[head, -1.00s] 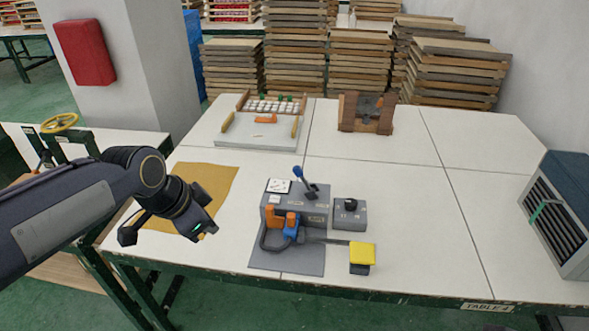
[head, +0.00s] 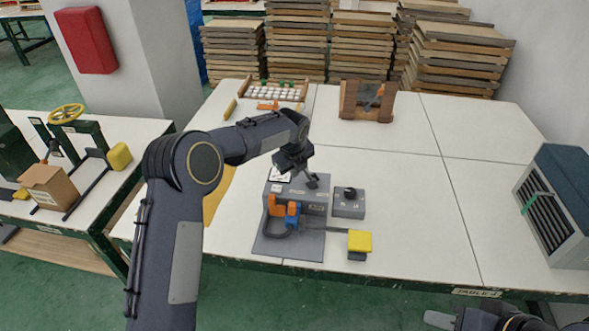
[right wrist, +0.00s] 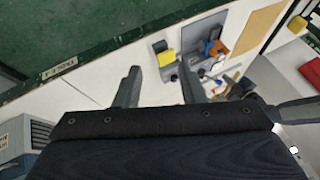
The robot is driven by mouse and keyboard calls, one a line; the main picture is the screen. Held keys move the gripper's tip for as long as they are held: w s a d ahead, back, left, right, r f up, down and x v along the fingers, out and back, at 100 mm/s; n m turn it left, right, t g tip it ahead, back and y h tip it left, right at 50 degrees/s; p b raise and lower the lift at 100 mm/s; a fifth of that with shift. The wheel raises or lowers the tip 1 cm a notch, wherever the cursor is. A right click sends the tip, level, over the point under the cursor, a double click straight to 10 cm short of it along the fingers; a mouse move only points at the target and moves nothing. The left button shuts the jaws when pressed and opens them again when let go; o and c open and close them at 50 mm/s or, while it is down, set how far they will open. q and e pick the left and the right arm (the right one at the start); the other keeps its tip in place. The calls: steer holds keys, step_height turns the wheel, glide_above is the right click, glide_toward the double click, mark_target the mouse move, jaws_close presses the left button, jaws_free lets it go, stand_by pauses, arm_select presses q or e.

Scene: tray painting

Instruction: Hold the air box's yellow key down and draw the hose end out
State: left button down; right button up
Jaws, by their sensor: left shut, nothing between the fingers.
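The grey air box (head: 312,198) stands on a grey base plate (head: 300,246) at the table's front. An orange part and a blue coupling (head: 293,213) sit at its front, with a dark hose (head: 268,232) looping there. The yellow key (head: 360,241) is at the end of a bar to the right; it also shows in the right wrist view (right wrist: 167,57). My left gripper (head: 305,176) is shut and empty above the box, at its lever, whose blue knob is hidden. My right gripper (right wrist: 159,72) is open and empty, pointing towards the key but apart from it.
A small grey box with a black knob (head: 349,193) stands right of the air box. A grey-blue vented unit (head: 560,205) is at the right edge. A wooden stand (head: 366,100) and a rack are further back.

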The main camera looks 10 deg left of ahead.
steer(key=shift+w, duration=0.1)
steer(key=c, duration=0.7)
steer(key=shift+w+d+r, duration=0.1)
steer(key=shift+w+r, duration=0.1)
steer(key=shift+w, duration=0.05)
jaws_close()
steer(key=w+a+f+g+h, duration=0.15)
steer(key=w+g, duration=0.25)
steer(key=w, duration=1.5)
steer(key=w+a+f, duration=0.3)
steer(key=w+f, duration=0.1)
steer(key=f, duration=0.1)
steer(key=w+a+f+n+g+h, duration=0.1)
steer(key=w+a+f, duration=0.2)
steer(key=w+f, duration=0.1)
steer(key=w+a+f+h, duration=0.1)
steer(key=w+a+f, duration=0.1)
steer(key=w+f, duration=0.2)
steer(key=shift+w+a+f+n+g, duration=0.1)
steer(key=shift+a+f+n+g, duration=0.1)
steer(key=shift+f, duration=0.2)
steer(key=shift+w+a+f+n+g, duration=0.1)
steer(key=shift+a+f, duration=0.1)
steer(key=shift+f, duration=0.2)
